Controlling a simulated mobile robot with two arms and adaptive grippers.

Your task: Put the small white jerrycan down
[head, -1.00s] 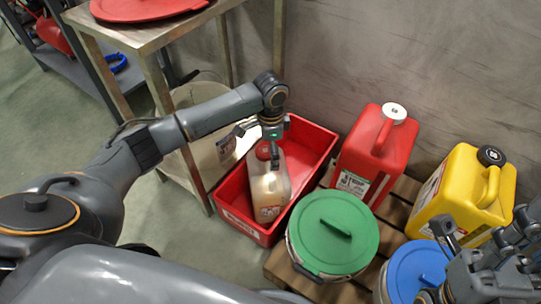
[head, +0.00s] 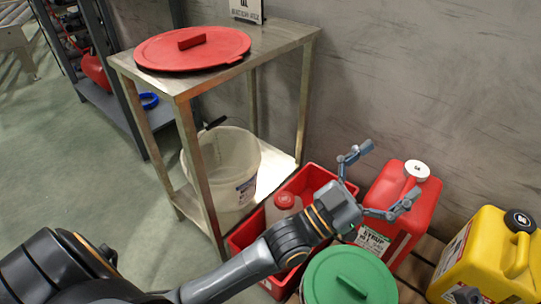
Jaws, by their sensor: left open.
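The small white jerrycan (head: 273,214), with a red cap, stands in the red crate (head: 317,170). Its cap and part of its pale body show; my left arm hides the lower part. My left gripper (head: 381,180) is open and empty, above the right side of the crate and near the red jerrycan, apart from the white one. Only a small dark tip of my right gripper (head: 465,293) shows at the bottom right, in front of the yellow jerrycan; its jaws cannot be made out.
A red jerrycan (head: 408,235) and a yellow jerrycan (head: 485,262) stand right of the crate, with a green-lidded bucket (head: 350,280) in front. A metal table (head: 270,42) carries a red lid (head: 193,48); a translucent bucket (head: 222,165) stands on its lower shelf.

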